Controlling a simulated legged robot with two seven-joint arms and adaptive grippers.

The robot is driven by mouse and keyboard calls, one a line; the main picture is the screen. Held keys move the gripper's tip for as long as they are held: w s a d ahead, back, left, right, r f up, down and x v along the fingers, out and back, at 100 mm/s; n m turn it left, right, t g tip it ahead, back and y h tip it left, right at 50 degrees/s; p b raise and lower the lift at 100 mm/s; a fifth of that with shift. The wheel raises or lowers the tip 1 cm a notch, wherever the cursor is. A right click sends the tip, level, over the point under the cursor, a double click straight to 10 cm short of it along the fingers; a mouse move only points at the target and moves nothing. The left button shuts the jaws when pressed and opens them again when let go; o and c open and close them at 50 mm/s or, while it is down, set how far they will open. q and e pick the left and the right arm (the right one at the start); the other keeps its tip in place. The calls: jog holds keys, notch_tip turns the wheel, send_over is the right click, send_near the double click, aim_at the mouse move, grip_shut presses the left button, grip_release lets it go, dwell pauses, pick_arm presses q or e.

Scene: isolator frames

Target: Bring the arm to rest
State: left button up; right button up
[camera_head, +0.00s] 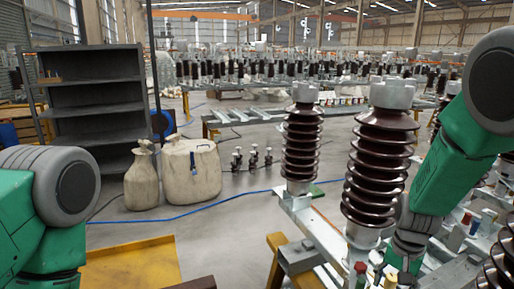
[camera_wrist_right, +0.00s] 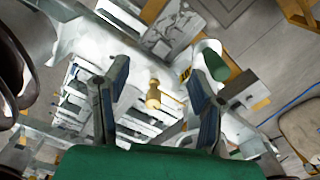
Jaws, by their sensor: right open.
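My right arm comes in from the right in the head view and reaches down beside a brown ribbed insulator (camera_head: 381,160). Its lower end is at the bottom right, and the fingers cannot be made out there. In the right wrist view my right gripper (camera_wrist_right: 158,72) is open, with its two blue-padded fingers spread wide. A small yellow-brass piece (camera_wrist_right: 153,95) shows between the fingers, not touching them. My left arm shows only as green and grey links at the left edge of the head view; its gripper is out of the picture.
A second insulator (camera_head: 302,135) stands on the metal frame (camera_head: 310,228), left of the nearer one. Small coloured parts (camera_head: 462,230) crowd the right side. Two beige sacks (camera_head: 192,172) and a dark shelf (camera_head: 92,95) stand at the left. Grey floor lies open in the middle.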

jog(key=s+d+f+n+b, duration=0.2)
jog(key=s+d+f+b, duration=0.1)
jog(key=s+f, duration=0.55)
pick_arm(q)
notch_tip(320, 180, down, 10)
jog(key=b, duration=0.7)
jog(key=shift+s+d, duration=0.3)
jog(key=shift+d, duration=0.05)
pick_arm(e)
jog(key=s+a+f+n, duration=0.3)
jog(key=s+f, duration=0.5)
jog(key=s, duration=0.3)
jog(key=s+a+f+n, duration=0.3)
jog(key=s+f, duration=0.5)
jog(key=s, duration=0.3)
jog(key=shift+s+f+n+t, duration=0.25)
jog(key=shift+f+n+t, duration=0.05)
jog(key=shift+n, duration=0.2)
pick_arm(q)
jog(key=shift+d+r, duration=0.1)
jog(key=shift+d, duration=0.25)
pick_arm(e)
jog(key=shift+d+f, duration=0.1)
jog(key=shift+d, duration=0.25)
